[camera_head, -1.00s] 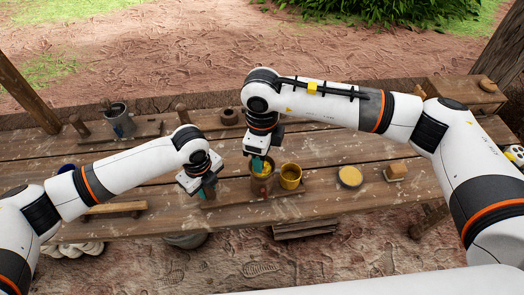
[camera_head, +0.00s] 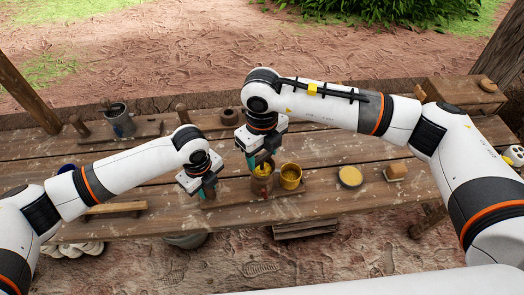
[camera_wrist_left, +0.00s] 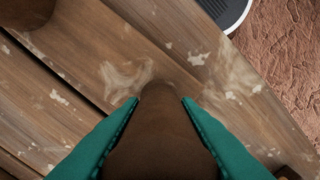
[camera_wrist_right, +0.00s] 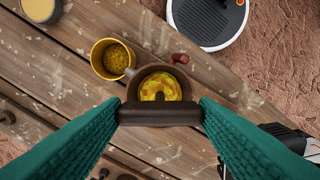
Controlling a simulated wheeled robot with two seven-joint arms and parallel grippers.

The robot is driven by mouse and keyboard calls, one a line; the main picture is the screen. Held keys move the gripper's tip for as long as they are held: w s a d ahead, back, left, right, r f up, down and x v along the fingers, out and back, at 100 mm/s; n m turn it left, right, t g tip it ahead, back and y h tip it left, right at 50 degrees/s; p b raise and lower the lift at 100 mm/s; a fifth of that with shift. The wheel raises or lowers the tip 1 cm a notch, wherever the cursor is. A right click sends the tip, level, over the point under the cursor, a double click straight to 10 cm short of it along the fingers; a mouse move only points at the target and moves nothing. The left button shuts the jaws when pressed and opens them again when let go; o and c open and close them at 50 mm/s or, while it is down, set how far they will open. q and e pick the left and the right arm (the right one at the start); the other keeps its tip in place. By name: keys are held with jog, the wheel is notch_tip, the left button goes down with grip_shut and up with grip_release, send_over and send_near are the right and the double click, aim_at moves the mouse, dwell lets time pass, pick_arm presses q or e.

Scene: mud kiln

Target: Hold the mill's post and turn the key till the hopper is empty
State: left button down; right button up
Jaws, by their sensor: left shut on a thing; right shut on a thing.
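The mill's brown round hopper (camera_head: 262,186) stands near the table's front edge. In the right wrist view the hopper (camera_wrist_right: 158,73) holds yellow stuff around a dark centre. My right gripper (camera_head: 257,166) is above the hopper, its green fingers shut on the dark bar-shaped key (camera_wrist_right: 160,114). The key's lower part is hidden. My left gripper (camera_head: 207,192) is left of the hopper, shut on the brown wooden post (camera_wrist_left: 160,130), which stands between its green fingers. The post is mostly hidden in the head view.
A yellow cup (camera_head: 290,177) with grainy contents (camera_wrist_right: 116,58) stands close beside the hopper. A grey can (camera_head: 120,121) stands at the back left. Small red bits (camera_wrist_right: 180,58) lie by the hopper.

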aim_at(262, 155)
jog(key=shift+w, duration=0.1)
jog(key=o, duration=1)
notch_tip(262, 155, up, 12)
